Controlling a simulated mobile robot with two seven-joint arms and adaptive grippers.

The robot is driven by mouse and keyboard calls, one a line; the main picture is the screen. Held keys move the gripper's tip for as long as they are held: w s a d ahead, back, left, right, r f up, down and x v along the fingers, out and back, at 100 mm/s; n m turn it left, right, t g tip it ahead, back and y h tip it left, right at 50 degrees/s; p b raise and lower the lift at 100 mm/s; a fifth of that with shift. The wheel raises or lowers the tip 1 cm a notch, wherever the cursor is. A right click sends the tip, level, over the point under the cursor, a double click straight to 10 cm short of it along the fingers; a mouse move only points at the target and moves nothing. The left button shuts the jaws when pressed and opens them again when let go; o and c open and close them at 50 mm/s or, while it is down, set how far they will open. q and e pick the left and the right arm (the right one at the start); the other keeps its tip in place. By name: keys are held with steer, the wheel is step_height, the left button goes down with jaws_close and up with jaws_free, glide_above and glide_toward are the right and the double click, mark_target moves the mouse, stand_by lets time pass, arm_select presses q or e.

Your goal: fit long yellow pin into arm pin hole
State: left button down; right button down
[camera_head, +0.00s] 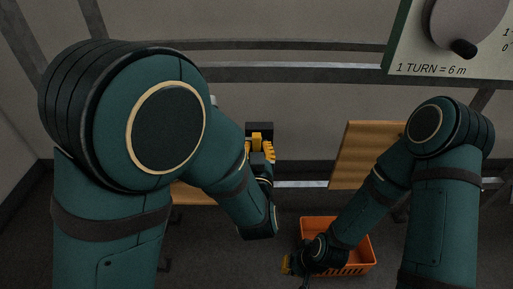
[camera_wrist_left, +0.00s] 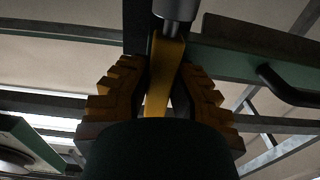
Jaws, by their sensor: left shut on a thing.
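My left gripper (camera_head: 262,157) is in front of a dark block (camera_head: 260,127) on the frame. In the left wrist view its stepped yellow-brown fingers (camera_wrist_left: 160,95) stand either side of a long yellow piece, which I take for the long yellow pin (camera_wrist_left: 163,75), and are shut on it. The pin's upper end meets a grey metal cylinder (camera_wrist_left: 176,9). The pin's lower end is hidden behind the dark gripper body. I cannot make out the arm pin hole. My right gripper (camera_head: 290,265) is low, beside the orange crate; its opening is too small to tell.
An orange crate (camera_head: 358,268) stands on the floor, partly behind my right arm. A wooden board (camera_head: 362,150) leans right of the dark block. Metal rails (camera_head: 320,72) cross behind. A sign panel with a crank (camera_head: 430,70) is at the upper right.

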arm_select(q)
steer(key=shift+f, duration=0.55)
steer(key=c, duration=0.9)
jaws_free()
step_height(320, 180, up, 10)
